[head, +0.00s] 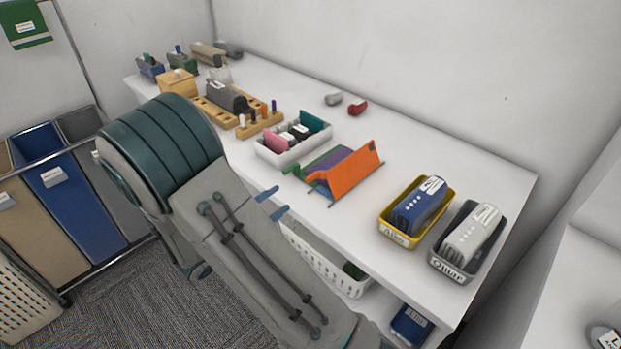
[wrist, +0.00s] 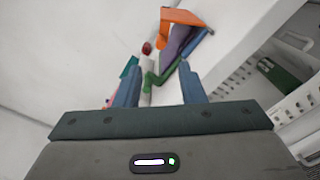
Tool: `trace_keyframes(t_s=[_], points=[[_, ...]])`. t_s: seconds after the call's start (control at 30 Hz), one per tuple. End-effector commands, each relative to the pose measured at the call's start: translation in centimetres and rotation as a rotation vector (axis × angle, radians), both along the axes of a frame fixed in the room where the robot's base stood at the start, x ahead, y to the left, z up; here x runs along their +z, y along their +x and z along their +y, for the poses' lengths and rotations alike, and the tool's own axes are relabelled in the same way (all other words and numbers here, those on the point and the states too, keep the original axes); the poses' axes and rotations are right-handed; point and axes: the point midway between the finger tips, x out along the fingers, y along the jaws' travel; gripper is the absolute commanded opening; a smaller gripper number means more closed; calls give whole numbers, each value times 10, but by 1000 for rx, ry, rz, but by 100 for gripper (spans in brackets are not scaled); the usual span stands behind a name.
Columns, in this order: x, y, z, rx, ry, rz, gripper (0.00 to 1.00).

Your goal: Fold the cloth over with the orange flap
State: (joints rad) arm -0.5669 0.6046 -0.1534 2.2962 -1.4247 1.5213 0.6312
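The cloth (head: 333,163) lies near the front edge of the white table, with green and purple parts and an orange flap (head: 357,174) at its right. The orange flap stands up at a steep tilt from the purple part. In the wrist view the orange flap (wrist: 184,17) and the purple part (wrist: 177,44) show beyond my fingers. My gripper (head: 273,203) is at the table's front edge, to the lower left of the cloth and apart from it. In the wrist view its two blue fingers (wrist: 159,84) are spread, with nothing held between them.
A white tray (head: 293,154) of small items stands left of the cloth. A yellow bin (head: 402,238) and a grey bin (head: 453,268) stand to its right, each holding a device. A red object (head: 357,107) lies behind. The table between is clear.

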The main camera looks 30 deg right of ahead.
Motion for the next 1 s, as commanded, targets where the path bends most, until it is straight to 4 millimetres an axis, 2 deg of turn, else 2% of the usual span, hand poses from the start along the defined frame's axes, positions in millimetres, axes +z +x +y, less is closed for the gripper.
trace_keyframes(t_s=[0.3, 0.5, 0.7, 1.0], points=[[2, 19, -66, -6, 0, 3, 36], [2, 30, -98, -4, 1, 2, 36], [1, 35, -113, -3, 2, 3, 36], [0, 36, -115, -3, 2, 2, 36]])
